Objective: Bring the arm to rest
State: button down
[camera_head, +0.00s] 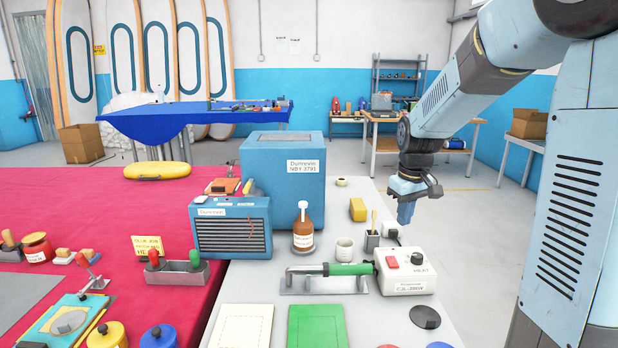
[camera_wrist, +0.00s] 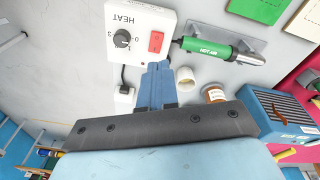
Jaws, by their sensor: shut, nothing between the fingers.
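My gripper (camera_head: 405,218) hangs from my blue arm at the right of the head view, pointing down above the far right part of the grey bench (camera_head: 380,325). Its blue fingers are together with nothing between them. In the wrist view the shut fingers (camera_wrist: 158,68) show above the dark bracket. They appear beside the white heat control box (camera_wrist: 140,35), which has a red switch and a black knob. In the head view this box (camera_head: 405,272) sits nearer to me than the gripper.
A green-handled hot-air tool (camera_head: 340,270) lies beside the box. A white cup (camera_head: 344,250), a brown bottle (camera_head: 303,232), a yellow block (camera_head: 358,210) and a brush holder (camera_head: 372,241) stand near the gripper. Blue machines (camera_head: 290,185) stand at left. Floor right of the bench looks clear.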

jog(key=s+r+m+t, duration=0.2)
jog(key=s+r, duration=0.3)
jog(key=s, duration=0.7)
jog(key=s+r+m+t, duration=0.2)
jog(key=s+r, duration=0.2)
jog(key=s, duration=0.8)
jog(key=shift+s+a+r+m, duration=0.3)
jog(key=shift+s+a+r, duration=0.05)
jog(key=shift+a+r, duration=0.05)
jog(key=w+f+n+g, duration=0.1)
jog(key=w+f+n, duration=0.2)
jog(key=w+n, duration=0.3)
jog(key=w+d+f+n+g, duration=0.1)
jog(key=w+f+n, duration=0.3)
jog(key=w, duration=0.9)
jog(key=w+f+n+g, duration=0.3)
jog(key=w+n, duration=0.5)
jog(key=w, duration=0.1)
jog(key=shift+w+d+f, duration=0.15)
jog(key=shift+d+f, duration=0.1)
